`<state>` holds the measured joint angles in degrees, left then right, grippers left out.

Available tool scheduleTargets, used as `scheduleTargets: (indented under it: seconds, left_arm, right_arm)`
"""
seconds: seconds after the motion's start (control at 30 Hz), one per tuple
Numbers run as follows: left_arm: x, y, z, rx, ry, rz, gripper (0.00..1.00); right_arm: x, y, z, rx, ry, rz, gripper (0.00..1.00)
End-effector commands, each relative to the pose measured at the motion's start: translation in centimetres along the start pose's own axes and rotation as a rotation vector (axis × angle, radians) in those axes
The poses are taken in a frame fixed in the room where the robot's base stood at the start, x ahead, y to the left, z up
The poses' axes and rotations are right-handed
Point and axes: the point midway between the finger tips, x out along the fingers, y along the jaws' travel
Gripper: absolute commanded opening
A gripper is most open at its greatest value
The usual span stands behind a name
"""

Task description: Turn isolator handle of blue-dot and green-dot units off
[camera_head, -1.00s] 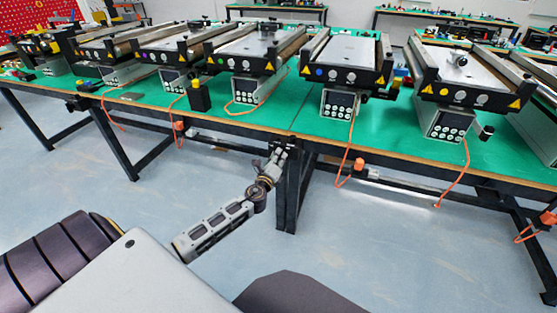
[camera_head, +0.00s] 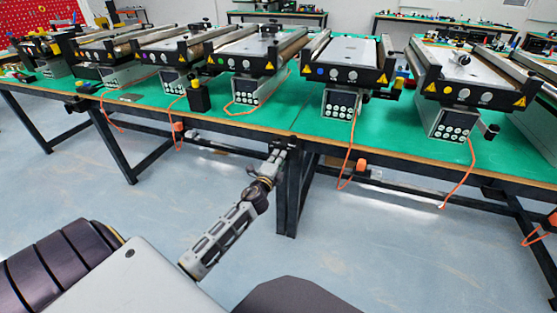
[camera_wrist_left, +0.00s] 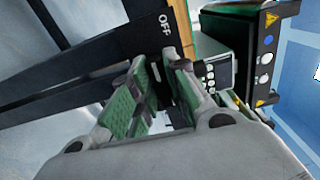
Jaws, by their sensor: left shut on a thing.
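The blue-dot unit (camera_head: 345,73) is the conveyor right of centre on the green table. Its blue dot also shows at the upper right of the left wrist view (camera_wrist_left: 268,41). The green-dot unit (camera_head: 241,64) stands left of it. My left gripper (camera_head: 278,150) is at the table's front edge, by the black leg below these units. In the left wrist view, its green-padded fingers (camera_wrist_left: 158,72) are closed around a dark part, apparently an isolator handle, largely hidden between them. The right gripper is not in view.
The table's wooden front edge (camera_head: 400,160) and black legs (camera_head: 289,190) are close to my left arm. Orange cables (camera_head: 348,160) with orange plugs (camera_head: 361,167) hang over the edge. The floor in front is clear.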

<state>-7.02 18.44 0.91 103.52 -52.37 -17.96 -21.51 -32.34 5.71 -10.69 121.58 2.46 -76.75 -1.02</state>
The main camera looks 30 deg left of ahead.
Motion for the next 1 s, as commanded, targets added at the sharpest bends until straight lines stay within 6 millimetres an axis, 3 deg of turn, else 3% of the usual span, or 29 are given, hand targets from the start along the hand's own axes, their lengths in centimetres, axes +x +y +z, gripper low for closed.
scheduleTargets:
  seconds: [0.53, 0.57, 0.7, 1.0]
  left_arm:
    - [-0.01, 0.11, 0.01, -0.046, 0.0, 0.002, 0.0]
    - [-0.01, 0.11, 0.01, -0.046, 0.0, 0.002, 0.17]
    - [-0.01, 0.11, 0.01, -0.044, 0.0, 0.002, 0.35]
    - [-0.01, 0.05, 0.0, -0.042, 0.0, 0.001, 0.38]
  right_arm:
    - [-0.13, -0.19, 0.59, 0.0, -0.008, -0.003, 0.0]
    - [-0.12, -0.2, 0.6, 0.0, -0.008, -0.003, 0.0]
    - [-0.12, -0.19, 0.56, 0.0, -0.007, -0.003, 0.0]
    - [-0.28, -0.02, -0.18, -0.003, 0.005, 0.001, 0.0]
